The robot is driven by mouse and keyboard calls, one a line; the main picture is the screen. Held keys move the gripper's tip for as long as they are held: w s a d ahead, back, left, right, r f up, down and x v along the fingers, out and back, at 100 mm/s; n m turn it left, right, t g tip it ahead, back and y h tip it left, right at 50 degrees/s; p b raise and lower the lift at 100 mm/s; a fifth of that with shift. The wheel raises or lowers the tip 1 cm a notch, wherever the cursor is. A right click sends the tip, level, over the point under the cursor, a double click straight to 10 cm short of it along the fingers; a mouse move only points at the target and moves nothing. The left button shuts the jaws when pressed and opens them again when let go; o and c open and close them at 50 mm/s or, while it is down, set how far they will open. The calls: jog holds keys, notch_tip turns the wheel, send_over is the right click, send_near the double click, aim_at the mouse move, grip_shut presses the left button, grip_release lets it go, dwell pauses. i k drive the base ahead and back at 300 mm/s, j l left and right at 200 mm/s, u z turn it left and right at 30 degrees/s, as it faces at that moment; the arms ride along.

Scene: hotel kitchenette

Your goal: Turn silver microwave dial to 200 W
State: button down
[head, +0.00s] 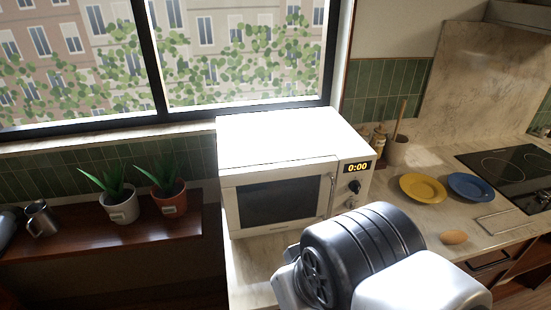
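The white microwave (280,165) stands on the counter below the window, its door shut. Its display (358,167) reads 0:00. On the control panel a black dial (355,187) sits under the display. A smaller silver dial (350,202) shows just below it, close above my arm in the picture. The silver dial's pointer and markings are too small to read. My arm's dark ribbed joint and white link cover the area below the panel. My gripper's fingers are not seen.
Right of the microwave, a yellow plate (423,187), a blue plate (471,186) and an egg (454,237) lie on the counter. Bottles (379,140) and a utensil pot (397,151) stand behind. Two potted plants (122,205) and a metal mug (41,219) occupy the left shelf.

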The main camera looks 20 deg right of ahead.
aim_at(350, 204)
jog(key=z, duration=1.2)
jog(key=i+j+u, duration=0.15)
jog(key=i+j, duration=0.2)
jog(key=j, duration=0.15)
